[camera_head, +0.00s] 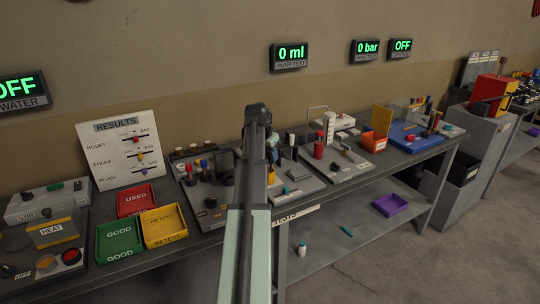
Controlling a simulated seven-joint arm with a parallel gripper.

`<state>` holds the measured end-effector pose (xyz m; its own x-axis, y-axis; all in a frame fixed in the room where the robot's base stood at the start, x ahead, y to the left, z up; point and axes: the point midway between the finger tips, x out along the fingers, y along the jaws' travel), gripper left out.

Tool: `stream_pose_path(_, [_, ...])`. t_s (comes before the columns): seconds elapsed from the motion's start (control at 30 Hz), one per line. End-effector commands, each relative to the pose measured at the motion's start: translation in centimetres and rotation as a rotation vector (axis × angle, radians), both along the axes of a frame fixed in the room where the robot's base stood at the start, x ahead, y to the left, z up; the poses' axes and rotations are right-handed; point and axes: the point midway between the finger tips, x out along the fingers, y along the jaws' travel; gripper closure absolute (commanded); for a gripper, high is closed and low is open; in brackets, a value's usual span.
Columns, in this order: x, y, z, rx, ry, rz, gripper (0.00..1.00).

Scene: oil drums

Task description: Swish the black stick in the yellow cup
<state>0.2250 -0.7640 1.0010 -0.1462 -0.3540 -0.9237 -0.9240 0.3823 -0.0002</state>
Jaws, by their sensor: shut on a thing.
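My arm reaches up from the bottom centre over the bench (330,187). My gripper (272,154) is small and partly hidden beside the dark arm link, low over the middle of the bench. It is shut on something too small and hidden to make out. I cannot pick out the black stick or the yellow cup with certainty; the arm covers part of that area. Dark cups (229,178) stand just left of the arm. Several short upright pieces with coloured tops (204,165) stand further left.
Red (135,201), green (119,241) and yellow (164,226) trays lie left of the arm before a results board (127,149). A red cylinder (318,151), an orange bin (374,141) and a blue tray (413,133) are to the right. A purple tray (391,205) lies on the lower shelf.

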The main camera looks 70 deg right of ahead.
Motion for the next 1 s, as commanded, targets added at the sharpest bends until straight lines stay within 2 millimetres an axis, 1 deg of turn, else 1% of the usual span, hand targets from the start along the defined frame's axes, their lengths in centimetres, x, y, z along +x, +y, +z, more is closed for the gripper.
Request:
stream_pose_path(0.4, [0.7,-0.7,0.0,0.0,0.0,0.0,1.0])
stream_pose_path(1.0, [1.7,-0.4,0.0,0.0,0.0,0.0,1.0])
